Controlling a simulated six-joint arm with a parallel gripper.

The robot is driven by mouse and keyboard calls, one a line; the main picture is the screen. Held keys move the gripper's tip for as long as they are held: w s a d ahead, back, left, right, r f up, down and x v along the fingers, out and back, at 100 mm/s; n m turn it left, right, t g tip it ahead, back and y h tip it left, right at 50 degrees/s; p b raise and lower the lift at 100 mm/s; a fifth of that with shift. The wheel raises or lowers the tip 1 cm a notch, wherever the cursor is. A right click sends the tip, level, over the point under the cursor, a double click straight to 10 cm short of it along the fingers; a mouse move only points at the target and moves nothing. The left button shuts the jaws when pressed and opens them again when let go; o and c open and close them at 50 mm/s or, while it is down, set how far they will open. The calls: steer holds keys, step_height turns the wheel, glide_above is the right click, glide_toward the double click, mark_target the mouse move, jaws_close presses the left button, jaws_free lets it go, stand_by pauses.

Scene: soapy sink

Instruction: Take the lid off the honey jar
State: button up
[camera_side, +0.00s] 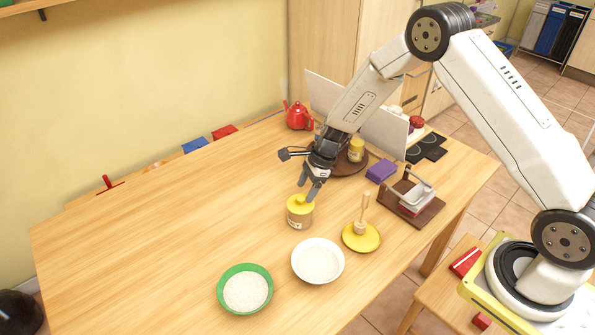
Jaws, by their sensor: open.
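The honey jar (299,218) stands upright on the wooden table, a small tan jar with a pale label. Its yellow lid (298,202) is on top. My gripper (309,188) is just above the lid, pointing down, with its jaws open and nothing seen between them. I cannot tell whether a fingertip touches the lid knob.
A yellow dish with a wooden dipper (361,236) stands right of the jar. A white bowl (318,261) and a green bowl (245,289) are in front. A purple block (381,171), a brown rack (411,203) and a red teapot (298,116) stand farther back. The table's left is clear.

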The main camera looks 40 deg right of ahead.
mark_target(301, 201)
steer(key=shift+x, duration=1.5)
jaws_close()
